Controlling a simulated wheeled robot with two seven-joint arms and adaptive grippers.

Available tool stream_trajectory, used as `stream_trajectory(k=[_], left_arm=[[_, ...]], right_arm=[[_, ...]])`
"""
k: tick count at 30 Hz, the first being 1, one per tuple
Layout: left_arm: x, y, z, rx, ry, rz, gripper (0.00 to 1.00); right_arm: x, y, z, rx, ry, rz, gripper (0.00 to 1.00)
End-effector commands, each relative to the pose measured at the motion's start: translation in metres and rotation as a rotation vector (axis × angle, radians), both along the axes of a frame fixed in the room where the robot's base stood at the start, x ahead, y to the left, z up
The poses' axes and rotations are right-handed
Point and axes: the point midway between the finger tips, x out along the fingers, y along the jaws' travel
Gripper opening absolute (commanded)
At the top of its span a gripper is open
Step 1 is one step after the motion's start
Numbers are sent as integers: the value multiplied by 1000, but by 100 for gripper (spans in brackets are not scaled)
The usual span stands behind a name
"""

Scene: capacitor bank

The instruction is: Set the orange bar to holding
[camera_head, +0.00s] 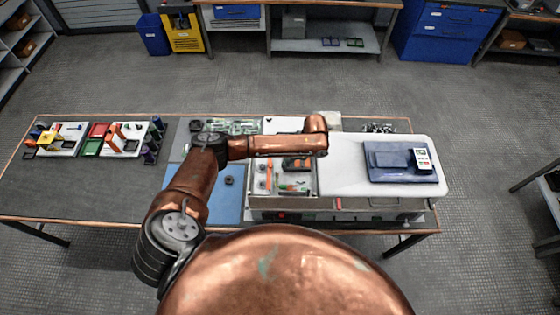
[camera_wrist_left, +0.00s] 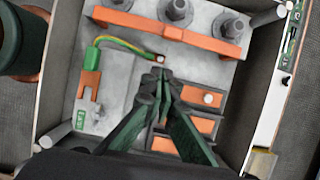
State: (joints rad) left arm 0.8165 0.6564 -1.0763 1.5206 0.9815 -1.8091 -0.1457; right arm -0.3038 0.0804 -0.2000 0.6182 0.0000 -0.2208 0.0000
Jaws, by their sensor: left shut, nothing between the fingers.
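I cannot tell whether the tips touch anything. My right gripper is in neither view.
The compartment also holds orange blocks (camera_wrist_left: 190,122) and a small orange-and-green part (camera_wrist_left: 88,100). A white top with a dark blue case (camera_head: 390,160) is on the right. A blue mat (camera_head: 228,205) and trays of small parts are on the left. My left arm reaches over the bench.

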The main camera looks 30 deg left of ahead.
Motion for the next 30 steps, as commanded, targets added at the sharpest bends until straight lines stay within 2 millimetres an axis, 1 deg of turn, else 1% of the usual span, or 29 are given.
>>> stream_trajectory(k=[1, 6, 9, 13, 19, 30], left_arm=[[5, -6, 11, -3, -6, -1, 0], [10, -18, 46, -3, -4, -1, 0], [13, -25, 64, -4, -4, -2, 0], [16, -30, 82, -2, -4, 0, 0], [17, -34, 93, -3, -1, 0, 0], [17, -34, 93, -3, -1, 0, 0]], right_arm=[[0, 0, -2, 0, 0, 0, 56], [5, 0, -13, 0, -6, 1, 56], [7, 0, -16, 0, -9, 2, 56], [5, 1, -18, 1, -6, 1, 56], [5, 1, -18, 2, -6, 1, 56], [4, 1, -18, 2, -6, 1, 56]])
